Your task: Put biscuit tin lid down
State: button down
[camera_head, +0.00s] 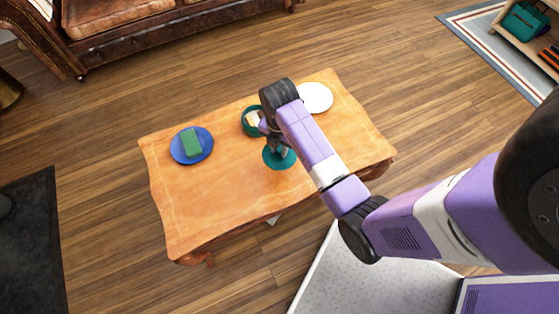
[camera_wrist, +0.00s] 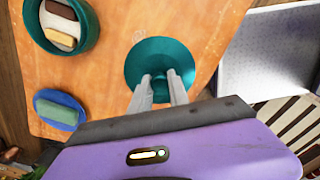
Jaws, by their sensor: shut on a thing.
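The biscuit tin lid (camera_head: 279,161) is a round teal disc at the middle of the wooden table (camera_head: 215,206); it also shows in the wrist view (camera_wrist: 147,60). My gripper (camera_head: 281,147) is over the lid, and in the wrist view its two pale fingers (camera_wrist: 166,88) are shut on the lid's knob. I cannot tell whether the lid touches the tabletop. The open teal biscuit tin (camera_head: 246,131) stands behind the lid, partly hidden by my arm. In the wrist view the tin (camera_wrist: 88,32) holds brown and cream pieces.
A blue plate (camera_head: 206,154) with a green block (camera_head: 191,143) on it lies at the table's left. A white plate (camera_head: 316,98) lies at the back right. The table's front left and right parts are bare. A leather sofa (camera_head: 120,25) stands behind.

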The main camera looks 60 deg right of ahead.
aim_at(279, 162)
notch_tip(279, 162, down, 9)
jog(key=shift+f+b, duration=0.2)
jog(key=shift+b, duration=0.6)
jog(key=shift+f, duration=0.15)
jog(key=c, duration=1.3)
grip_release()
jog(key=shift+o, duration=0.2)
